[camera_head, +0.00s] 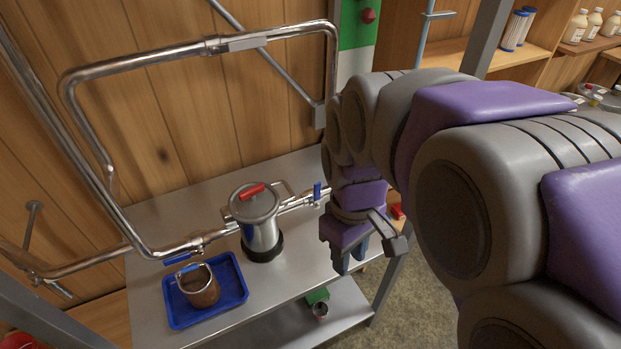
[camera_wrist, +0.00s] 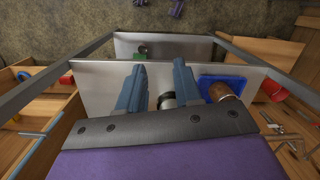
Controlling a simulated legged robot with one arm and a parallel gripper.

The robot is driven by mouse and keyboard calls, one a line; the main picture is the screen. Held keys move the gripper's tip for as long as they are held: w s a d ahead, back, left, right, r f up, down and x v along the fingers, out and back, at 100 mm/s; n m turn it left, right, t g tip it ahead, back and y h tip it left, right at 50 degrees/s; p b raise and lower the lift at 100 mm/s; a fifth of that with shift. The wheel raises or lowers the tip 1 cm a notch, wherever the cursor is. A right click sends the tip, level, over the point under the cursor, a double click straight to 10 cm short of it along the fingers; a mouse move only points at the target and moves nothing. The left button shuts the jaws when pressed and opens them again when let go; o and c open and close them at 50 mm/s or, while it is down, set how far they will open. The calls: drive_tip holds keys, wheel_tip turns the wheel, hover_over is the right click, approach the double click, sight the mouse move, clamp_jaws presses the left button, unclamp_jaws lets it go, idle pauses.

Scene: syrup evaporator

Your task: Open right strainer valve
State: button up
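The metal strainer (camera_head: 262,232) with a red-handled lid stands on the steel table, with pipes joining it left and right. The right strainer valve (camera_head: 317,191) has a blue handle standing upright, across the pipe to the strainer's right. The left valve's blue handle (camera_head: 177,260) lies roughly along its pipe. My gripper (camera_head: 351,254) points down near the table's right end, to the right of and nearer than the right valve, apart from it. In the wrist view my gripper (camera_wrist: 159,68) has its two blue fingers apart with nothing held. The strainer's dark base is partly hidden behind the fingers there.
A blue tray (camera_head: 172,312) holding a brown pot (camera_head: 199,288) sits left of the strainer. Metal pipes (camera_head: 150,58) run along the wooden wall. A lower shelf (camera_head: 275,332) carries a green item. Grey posts frame the table.

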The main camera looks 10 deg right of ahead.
drive_tip(key=w+r+n+b, duration=0.15)
drive_tip(key=w+n, duration=0.55)
drive_tip(key=w, duration=0.9)
drive_tip(key=n+t, duration=0.1)
drive_tip(key=n, duration=0.7)
hover_over(317, 199)
drive_tip(key=f+b, duration=0.1)
drive_tip(key=f, duration=0.5)
drive_tip(key=f+b, duration=0.2)
drive_tip(key=f, duration=0.4)
drive_tip(key=f+b, duration=0.1)
drive_tip(key=f, duration=0.5)
drive_tip(key=shift+w+f, duration=0.15)
drive_tip(key=shift+w, duration=0.15)
clamp_jaws()
